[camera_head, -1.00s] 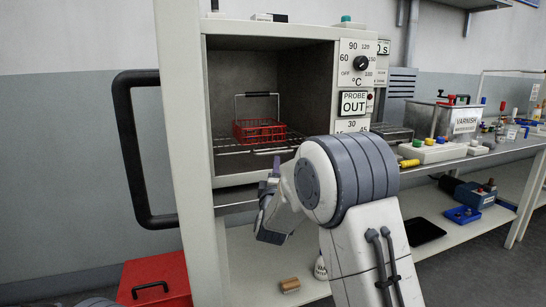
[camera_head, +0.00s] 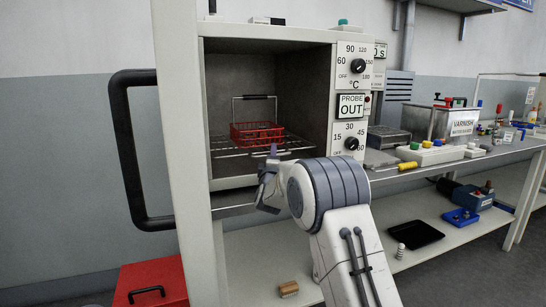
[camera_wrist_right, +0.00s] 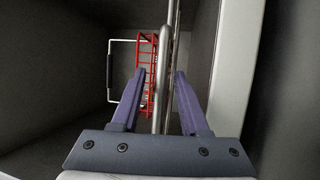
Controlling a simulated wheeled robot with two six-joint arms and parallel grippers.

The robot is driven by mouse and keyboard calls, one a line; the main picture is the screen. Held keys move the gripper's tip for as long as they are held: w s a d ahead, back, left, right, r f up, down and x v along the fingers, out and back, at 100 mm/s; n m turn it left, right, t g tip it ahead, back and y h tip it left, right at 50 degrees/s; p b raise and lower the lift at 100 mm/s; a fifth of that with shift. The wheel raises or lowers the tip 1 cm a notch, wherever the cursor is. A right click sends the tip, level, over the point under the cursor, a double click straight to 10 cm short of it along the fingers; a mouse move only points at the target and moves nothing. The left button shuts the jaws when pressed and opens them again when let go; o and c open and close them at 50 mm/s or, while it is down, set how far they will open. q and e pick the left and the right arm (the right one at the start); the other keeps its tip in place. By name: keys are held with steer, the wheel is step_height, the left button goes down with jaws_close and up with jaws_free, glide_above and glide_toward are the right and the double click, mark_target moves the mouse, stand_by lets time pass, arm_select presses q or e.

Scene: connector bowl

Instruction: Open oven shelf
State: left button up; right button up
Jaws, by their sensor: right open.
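The oven (camera_head: 342,25) stands with its white door (camera_head: 184,150) swung open to the left. Inside it is a wire shelf (camera_head: 228,153), with a red wire basket (camera_head: 258,133) on it. My right gripper (camera_head: 271,158) is at the shelf's front edge. In the right wrist view the gripper (camera_wrist_right: 160,76) is open, and the shelf's front rod (camera_wrist_right: 163,75) lies between its purple fingers without being clamped. The red basket (camera_wrist_right: 147,65) with its handle is beyond the rod. My left gripper is not in view.
The door's black handle (camera_head: 128,150) sticks out at the left. Control knobs (camera_head: 358,66) are on the panel right of the opening. A red box (camera_head: 150,280) stands on the floor. A bench with a varnish tank (camera_head: 462,122) and other items runs to the right.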

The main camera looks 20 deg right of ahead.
jaws_close()
stand_by(1.3)
